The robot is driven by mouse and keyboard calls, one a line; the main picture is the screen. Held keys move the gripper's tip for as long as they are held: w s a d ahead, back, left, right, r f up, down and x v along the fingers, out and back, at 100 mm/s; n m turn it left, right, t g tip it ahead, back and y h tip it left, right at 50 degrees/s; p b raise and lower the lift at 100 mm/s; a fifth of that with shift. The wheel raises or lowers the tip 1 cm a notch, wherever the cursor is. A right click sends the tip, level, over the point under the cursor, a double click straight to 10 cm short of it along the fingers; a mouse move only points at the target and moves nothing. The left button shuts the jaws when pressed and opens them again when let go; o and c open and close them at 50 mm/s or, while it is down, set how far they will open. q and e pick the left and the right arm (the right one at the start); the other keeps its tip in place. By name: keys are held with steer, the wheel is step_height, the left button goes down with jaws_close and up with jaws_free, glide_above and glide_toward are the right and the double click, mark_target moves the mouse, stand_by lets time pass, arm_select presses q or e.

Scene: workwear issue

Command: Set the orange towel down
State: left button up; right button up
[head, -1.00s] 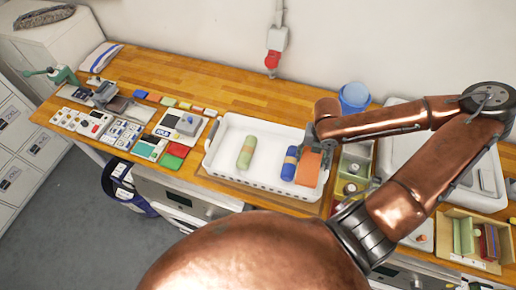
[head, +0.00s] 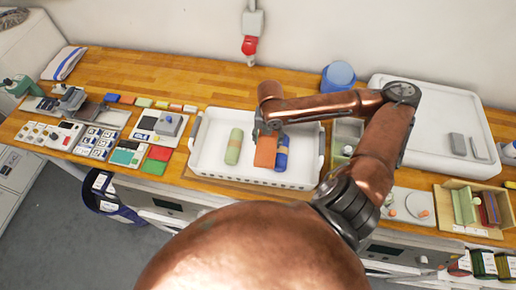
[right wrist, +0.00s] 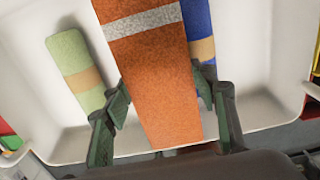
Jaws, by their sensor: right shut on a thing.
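The orange towel (head: 265,152) is a flat strip with a pale band, which shows in the right wrist view (right wrist: 150,80). My right gripper (head: 268,134) is shut on it, over the white basket (head: 205,165). In the right wrist view the gripper's fingers (right wrist: 165,105) stand on either side of the towel. A rolled green towel (head: 234,147) lies in the basket to the left. A rolled blue towel (head: 282,155) lies close on the right, partly hidden in the wrist view. I cannot tell whether the orange towel touches the basket floor. My left gripper is out of view.
Small sorted items and a green-and-red set of cards (head: 155,160) lie left of the basket. A blue bucket (head: 338,76) stands behind it. Divided boxes and a white tray (head: 400,85) are on the right.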

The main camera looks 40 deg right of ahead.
mark_target(259, 140)
steer(key=w+f, duration=0.1)
steer(key=w+a+f, duration=0.1)
steer(key=w+f, duration=0.1)
steer(key=f, duration=0.1)
steer(key=shift+a+f, duration=0.1)
steer(key=shift+a, duration=0.25)
steer(key=shift+a+f, duration=0.2)
steer(key=shift+f, duration=0.05)
steer(key=f, duration=0.3)
steer(key=shift+w, duration=0.2)
steer(key=shift+f, duration=0.25)
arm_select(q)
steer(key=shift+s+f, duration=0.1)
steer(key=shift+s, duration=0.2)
arm_select(e)
steer(key=o, duration=1.2)
steer(key=shift+f, duration=0.1)
steer(key=shift+c, duration=0.2)
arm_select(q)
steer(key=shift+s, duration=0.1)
arm_select(e)
step_height(259, 140, up, 12)
